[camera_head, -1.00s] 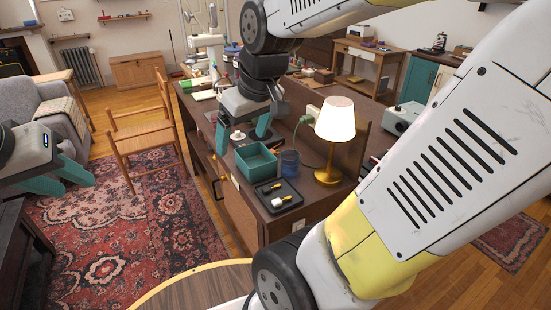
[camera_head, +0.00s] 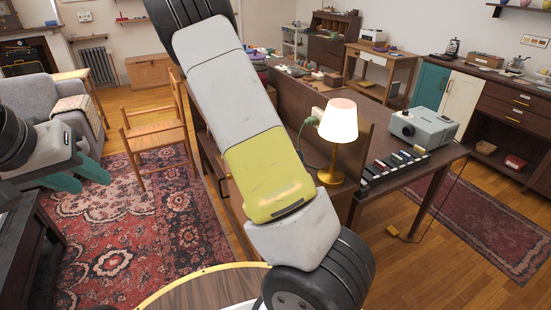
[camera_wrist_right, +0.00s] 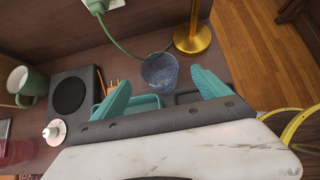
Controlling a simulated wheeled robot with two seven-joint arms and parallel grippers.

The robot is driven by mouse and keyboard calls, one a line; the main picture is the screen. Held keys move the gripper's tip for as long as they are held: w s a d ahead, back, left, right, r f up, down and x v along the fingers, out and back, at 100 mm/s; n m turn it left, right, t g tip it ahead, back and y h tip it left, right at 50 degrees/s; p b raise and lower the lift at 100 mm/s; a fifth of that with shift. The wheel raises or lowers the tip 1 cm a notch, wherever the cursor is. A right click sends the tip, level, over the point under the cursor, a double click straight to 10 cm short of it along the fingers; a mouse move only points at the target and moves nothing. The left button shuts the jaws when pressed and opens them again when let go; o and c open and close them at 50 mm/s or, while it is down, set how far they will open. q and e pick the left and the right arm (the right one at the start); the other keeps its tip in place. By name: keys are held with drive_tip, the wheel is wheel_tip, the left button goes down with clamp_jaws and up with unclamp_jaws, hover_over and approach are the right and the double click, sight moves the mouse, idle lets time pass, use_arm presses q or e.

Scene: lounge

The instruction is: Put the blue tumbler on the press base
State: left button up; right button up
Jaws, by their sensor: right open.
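The blue tumbler (camera_wrist_right: 160,71) stands upright on the dark desk in the right wrist view, beyond and between the fingertips of my right gripper (camera_wrist_right: 163,88). That gripper is open and empty, its teal fingers wide apart. In the head view my right arm hides the tumbler and that gripper. My left gripper (camera_head: 85,176) is open and empty at the left, over the rug. A dark block with a round black disc on top (camera_wrist_right: 70,94) stands left of the right gripper; I cannot tell whether it is the press base.
The lamp (camera_head: 338,121) stands close to the tumbler; its brass base shows in the right wrist view (camera_wrist_right: 193,38). A green cable (camera_wrist_right: 125,42) runs behind the tumbler. A teal tray (camera_wrist_right: 142,104) lies partly under the right gripper.

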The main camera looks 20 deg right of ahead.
drive_tip(key=x, duration=0.7)
drive_tip(key=shift+w+d, duration=0.1)
drive_tip(key=shift+w, duration=0.05)
clamp_jaws()
